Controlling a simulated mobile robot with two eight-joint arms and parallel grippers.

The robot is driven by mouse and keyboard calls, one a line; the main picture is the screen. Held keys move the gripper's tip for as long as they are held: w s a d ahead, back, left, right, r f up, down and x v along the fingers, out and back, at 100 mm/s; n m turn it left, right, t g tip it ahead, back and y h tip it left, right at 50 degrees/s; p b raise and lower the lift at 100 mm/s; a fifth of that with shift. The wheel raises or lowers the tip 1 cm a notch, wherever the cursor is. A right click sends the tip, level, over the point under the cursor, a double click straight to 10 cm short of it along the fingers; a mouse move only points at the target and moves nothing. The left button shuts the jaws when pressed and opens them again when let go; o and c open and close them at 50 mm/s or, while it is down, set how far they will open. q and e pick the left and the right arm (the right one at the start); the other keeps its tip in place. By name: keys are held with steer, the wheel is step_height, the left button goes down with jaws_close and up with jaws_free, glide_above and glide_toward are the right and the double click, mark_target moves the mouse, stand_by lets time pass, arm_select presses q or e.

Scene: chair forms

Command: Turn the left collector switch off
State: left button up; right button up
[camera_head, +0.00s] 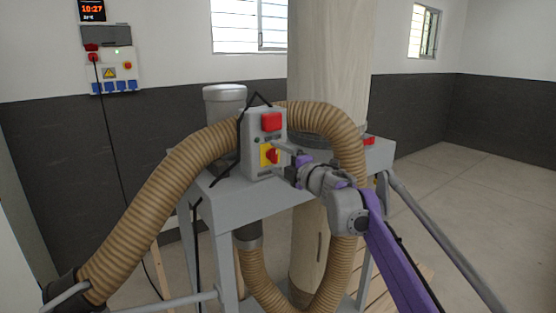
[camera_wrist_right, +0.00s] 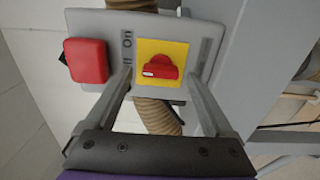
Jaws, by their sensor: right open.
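The collector switch box (camera_head: 252,150) is a grey box on the grey collector stand. It carries a red square button (camera_head: 271,121) and a red rotary knob (camera_head: 272,156) on a yellow plate. In the right wrist view the knob (camera_wrist_right: 160,68) has a white mark at its left end, beside a partly covered "Off On" label (camera_wrist_right: 127,52). My right gripper (camera_wrist_right: 159,75) is open, with one finger on each side of the knob; whether they touch it I cannot tell. The red button (camera_wrist_right: 86,61) is left of the fingers there. My left gripper is out of view.
A ribbed tan hose (camera_head: 165,195) arches beside and behind the box, in front of a tall pale collector bag (camera_head: 330,60). The grey stand (camera_head: 225,200) has tube rails at both sides. A wall power panel (camera_head: 112,70) hangs at left. Open floor (camera_head: 480,190) lies at right.

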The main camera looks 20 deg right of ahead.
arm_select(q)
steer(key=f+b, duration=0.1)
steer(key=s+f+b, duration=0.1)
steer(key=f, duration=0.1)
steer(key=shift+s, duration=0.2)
arm_select(e)
steer(key=v, duration=1)
steer(key=shift+s, duration=0.4)
steer(key=shift+d, duration=0.15)
steer(key=s+d+f+m+g+h, duration=0.3)
steer(key=s+f+m+h, duration=0.7)
steer(key=s+f+m, duration=0.6)
steer(key=s+a+f+m+g+y, duration=0.2)
steer(key=s+a+f+m+g, duration=0.1)
steer(key=s+f, duration=0.6)
steer(key=s+a+f+m+g+y, duration=0.1)
steer(key=s+a+f+m+g, duration=0.2)
steer(key=s+f, duration=0.6)
steer(key=a+f+g, duration=0.2)
steer(key=a+f, duration=0.1)
steer(key=f, duration=0.3)
steer(key=shift+a+f+y, duration=0.15)
steer(key=shift+f+y, duration=0.15)
steer(key=shift+y, duration=0.1)
